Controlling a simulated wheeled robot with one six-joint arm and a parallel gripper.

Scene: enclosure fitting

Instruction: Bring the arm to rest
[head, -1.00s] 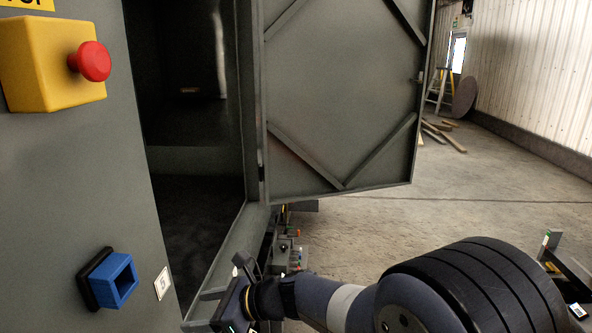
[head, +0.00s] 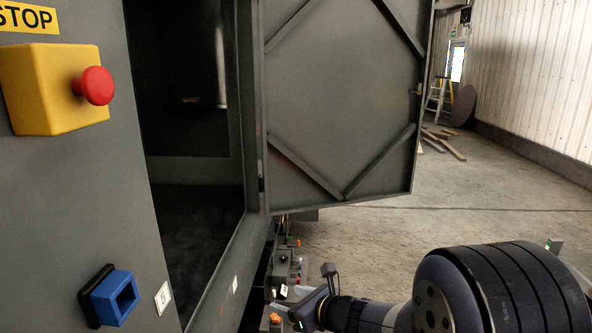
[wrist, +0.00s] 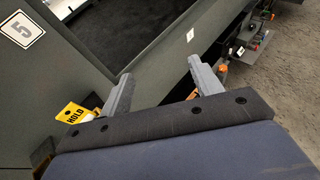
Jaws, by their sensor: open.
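My gripper (wrist: 164,92) is open in the wrist view, its two grey fingers apart with nothing between them. In the head view my gripper (head: 284,306) is low in the middle, to the right of the cabinet front and below the open door. My arm reaches in from the lower right. The grey cabinet (head: 60,190) stands at the left, with its opening dark inside. Its door (head: 345,100) stands wide open to the right.
A yellow box with a red stop button (head: 93,86) and a blue square socket (head: 113,298) stick out from the cabinet front. A yellow HOLD tag (wrist: 72,114) shows beside the gripper. Small equipment (head: 284,262) stands below the door. The concrete floor (head: 480,190) at right is mostly clear.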

